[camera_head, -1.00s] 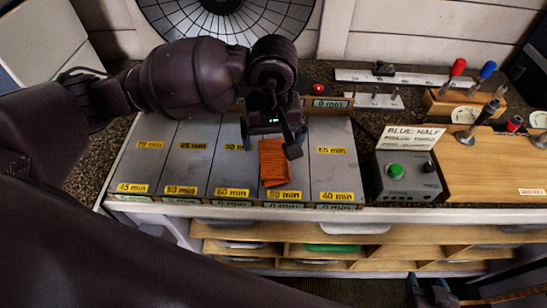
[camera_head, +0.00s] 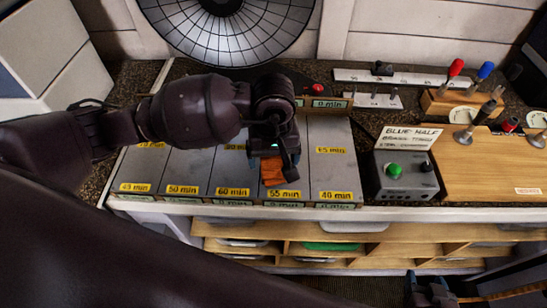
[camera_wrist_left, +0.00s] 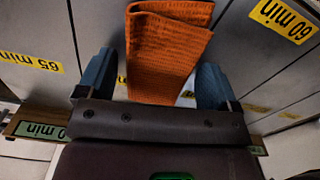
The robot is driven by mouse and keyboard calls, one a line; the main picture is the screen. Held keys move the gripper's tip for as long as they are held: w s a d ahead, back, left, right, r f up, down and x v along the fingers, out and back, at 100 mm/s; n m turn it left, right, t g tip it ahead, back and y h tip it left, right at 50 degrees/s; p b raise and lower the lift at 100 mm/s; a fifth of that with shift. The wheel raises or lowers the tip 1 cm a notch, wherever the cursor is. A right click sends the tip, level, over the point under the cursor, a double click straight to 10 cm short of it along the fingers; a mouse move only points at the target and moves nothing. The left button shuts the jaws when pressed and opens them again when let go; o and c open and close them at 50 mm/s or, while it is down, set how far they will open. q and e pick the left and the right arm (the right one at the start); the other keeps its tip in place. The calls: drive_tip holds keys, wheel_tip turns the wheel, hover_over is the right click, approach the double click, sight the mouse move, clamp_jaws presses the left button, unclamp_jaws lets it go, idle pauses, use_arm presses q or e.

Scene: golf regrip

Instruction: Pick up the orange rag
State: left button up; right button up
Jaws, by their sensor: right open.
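The orange rag (camera_head: 274,173) lies folded on the grey panel strip labelled 55 min, partly hidden by my left gripper in the head view. In the left wrist view the rag (camera_wrist_left: 165,50) sits between the two blue-grey fingertips. My left gripper (camera_head: 279,178) is open and right over the rag; in the wrist view its fingers (camera_wrist_left: 155,85) stand apart with a gap beside the rag on each side. My right gripper (camera_head: 432,292) is low at the bottom right, far from the rag, open.
Grey strips with yellow minute labels (camera_head: 232,192) surround the rag. A grey box with a green button (camera_head: 394,170) stands to the right, beside a wooden board (camera_head: 490,175) with club parts. Wooden shelves (camera_head: 390,234) are below the counter edge.

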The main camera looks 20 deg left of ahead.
use_arm(q)
drive_tip(key=c, duration=0.8)
drive_tip(key=shift+o, duration=0.2)
